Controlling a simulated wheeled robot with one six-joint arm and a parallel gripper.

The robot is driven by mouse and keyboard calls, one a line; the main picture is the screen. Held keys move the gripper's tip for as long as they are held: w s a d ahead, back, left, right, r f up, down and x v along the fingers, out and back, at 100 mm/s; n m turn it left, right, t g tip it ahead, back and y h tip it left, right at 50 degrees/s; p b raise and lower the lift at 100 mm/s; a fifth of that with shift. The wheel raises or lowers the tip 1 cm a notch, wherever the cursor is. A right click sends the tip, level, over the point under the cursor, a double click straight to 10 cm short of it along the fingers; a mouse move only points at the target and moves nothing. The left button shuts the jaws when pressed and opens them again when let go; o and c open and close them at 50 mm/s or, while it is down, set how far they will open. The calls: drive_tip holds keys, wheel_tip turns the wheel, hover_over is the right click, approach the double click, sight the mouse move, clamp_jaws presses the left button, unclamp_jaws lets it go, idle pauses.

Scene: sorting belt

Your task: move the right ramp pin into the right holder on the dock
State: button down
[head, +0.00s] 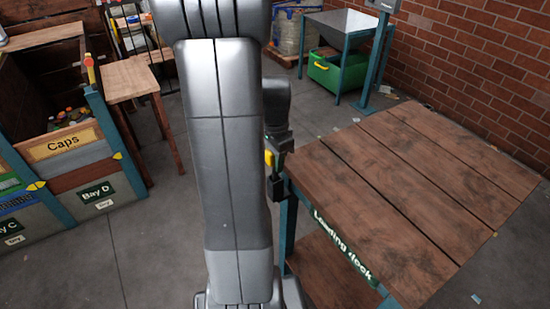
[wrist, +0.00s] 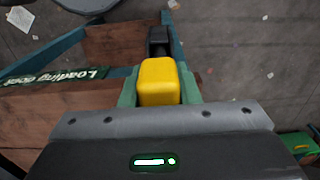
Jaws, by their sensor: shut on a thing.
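The right ramp pin (wrist: 160,82) is a yellow block in the wrist view, between the two green fingers of my gripper (wrist: 160,98), which is shut on it. In the head view a bit of the yellow pin (head: 268,158) shows beside my arm, at the near left corner of the loading dock (head: 400,180). A dark piece, seemingly the right holder (wrist: 158,42), is just beyond the pin in the wrist view, by the dock's teal frame. I cannot tell whether pin and holder touch. My arm hides part of this area in the head view.
The dock's wooden top is bare. A teal-framed table (head: 345,22) with a green bin (head: 335,72) stands behind it. Sorting bays with a Caps box (head: 75,145) and a wooden stool (head: 130,80) are at left. The floor between is mostly clear.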

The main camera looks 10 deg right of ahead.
drive_tip(key=shift+f+b, duration=1.65)
drive_tip(key=shift+f, duration=0.6)
drive_tip(key=c, duration=1)
unclamp_jaws()
drive_tip(key=shift+r, duration=0.1)
wheel_tip(320, 180, up, 14)
drive_tip(key=shift+f, duration=0.1)
wheel_tip(320, 180, down, 14)
drive_tip(key=shift+r+p, duration=0.35)
drive_tip(key=shift+r, duration=0.15)
